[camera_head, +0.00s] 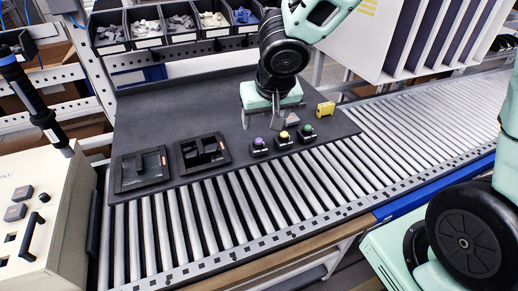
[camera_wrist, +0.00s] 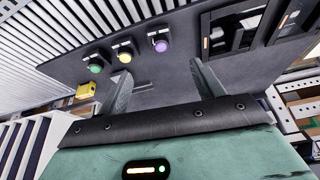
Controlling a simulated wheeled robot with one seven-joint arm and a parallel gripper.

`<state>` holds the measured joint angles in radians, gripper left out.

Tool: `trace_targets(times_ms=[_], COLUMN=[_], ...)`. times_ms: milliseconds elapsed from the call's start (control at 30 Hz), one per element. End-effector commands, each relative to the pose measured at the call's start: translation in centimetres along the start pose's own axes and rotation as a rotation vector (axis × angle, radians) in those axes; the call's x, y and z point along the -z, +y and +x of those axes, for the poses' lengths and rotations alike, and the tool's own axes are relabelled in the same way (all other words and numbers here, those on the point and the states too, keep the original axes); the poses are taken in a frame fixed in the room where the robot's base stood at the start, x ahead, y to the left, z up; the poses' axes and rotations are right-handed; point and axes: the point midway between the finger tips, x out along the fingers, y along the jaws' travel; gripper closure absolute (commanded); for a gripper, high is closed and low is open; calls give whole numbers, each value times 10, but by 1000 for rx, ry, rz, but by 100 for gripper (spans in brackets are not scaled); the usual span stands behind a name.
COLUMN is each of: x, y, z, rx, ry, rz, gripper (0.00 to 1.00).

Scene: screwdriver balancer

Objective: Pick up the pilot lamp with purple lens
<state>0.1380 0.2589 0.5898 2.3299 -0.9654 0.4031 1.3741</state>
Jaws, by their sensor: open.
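The pilot lamp with purple lens (camera_head: 258,145) stands on the dark mat (camera_head: 135,115), leftmost of three lamps in a row near the mat's front edge. It also shows in the wrist view (camera_wrist: 159,42), top centre. Beside it stand a lamp with yellow lens (camera_head: 283,137) and a lamp with green lens (camera_head: 307,130). My gripper (camera_head: 270,122) is above the mat, behind the lamps and apart from them. In the wrist view my gripper (camera_wrist: 163,88) has its two fingers spread wide with nothing between them, and the purple lamp lies beyond the fingertips.
Two black trays (camera_head: 140,170) (camera_head: 202,151) lie left of the lamps. A yellow block (camera_head: 325,109) sits to the right. A roller conveyor (camera_head: 250,210) runs in front, and several parts bins (camera_head: 147,28) line the back. The mat's left rear area is clear.

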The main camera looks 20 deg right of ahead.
Motion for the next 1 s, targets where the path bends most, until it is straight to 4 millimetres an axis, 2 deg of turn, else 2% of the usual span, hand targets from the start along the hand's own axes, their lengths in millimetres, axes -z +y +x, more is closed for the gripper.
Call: trace_targets(times_ms=[33, 100, 300, 667, 1000], x=[-2, -2, -1, -2, -3], y=[0, 0, 0, 0, -1], z=[14, 27, 59, 81, 118], rx=[0, -1, -1, -2, -2], ry=[-5, -5, -3, -3, -4], rz=[-1, -2, -1, -2, -1], gripper=[33, 33, 33, 33, 33])
